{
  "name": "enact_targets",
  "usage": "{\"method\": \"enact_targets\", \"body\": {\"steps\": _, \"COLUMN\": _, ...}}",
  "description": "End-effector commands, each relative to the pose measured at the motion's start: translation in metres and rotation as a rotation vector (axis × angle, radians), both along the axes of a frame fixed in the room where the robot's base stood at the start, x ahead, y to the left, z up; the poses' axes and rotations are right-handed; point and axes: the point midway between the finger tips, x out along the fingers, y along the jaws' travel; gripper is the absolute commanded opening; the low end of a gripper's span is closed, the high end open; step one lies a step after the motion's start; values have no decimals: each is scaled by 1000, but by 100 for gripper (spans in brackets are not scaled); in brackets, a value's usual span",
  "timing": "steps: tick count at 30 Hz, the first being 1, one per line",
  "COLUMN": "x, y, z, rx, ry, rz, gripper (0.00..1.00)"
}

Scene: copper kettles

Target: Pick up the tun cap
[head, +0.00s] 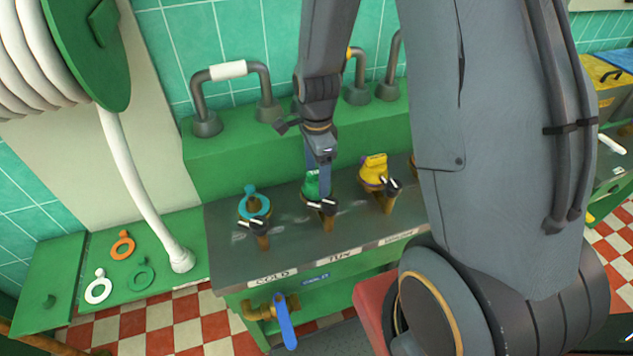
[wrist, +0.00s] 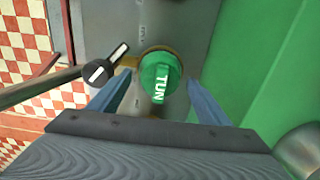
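The tun cap (wrist: 160,79) is a round green cap with the white word TUN, seated on a brass fitting on the grey metal counter. In the head view the green cap (head: 311,184) stands on the middle fitting, partly hidden by my gripper. My gripper (wrist: 157,90) is open in the wrist view, with one blue finger to the left of the cap and one to the right. The fingers appear apart from the cap. In the head view my gripper (head: 318,178) points down over the middle fitting.
A black-handled tap lever (wrist: 105,66) sits close left of the cap. A teal cap (head: 254,203) and a yellow cap (head: 374,170) stand on neighbouring fittings. Grey pipes (head: 231,80) rise behind. Orange (head: 123,245), white and green rings lie on the left green counter.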

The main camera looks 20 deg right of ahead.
Motion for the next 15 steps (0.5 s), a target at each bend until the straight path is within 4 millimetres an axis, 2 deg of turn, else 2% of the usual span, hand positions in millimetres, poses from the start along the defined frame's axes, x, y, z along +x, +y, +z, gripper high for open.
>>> {"method": "enact_targets", "body": {"steps": 1, "x": 0, "y": 0, "z": 0, "rx": 0, "ry": 0, "rz": 0, "gripper": 63}}
{"method": "enact_targets", "body": {"steps": 6, "x": 0, "y": 0, "z": 0, "rx": 0, "ry": 0, "rz": 0, "gripper": 34}}
{"method": "enact_targets", "body": {"steps": 7, "x": 0, "y": 0, "z": 0, "rx": 0, "ry": 0, "rz": 0, "gripper": 31}}
{"method": "enact_targets", "body": {"steps": 15, "x": 0, "y": 0, "z": 1, "rx": 0, "ry": 0, "rz": 0, "gripper": 31}}
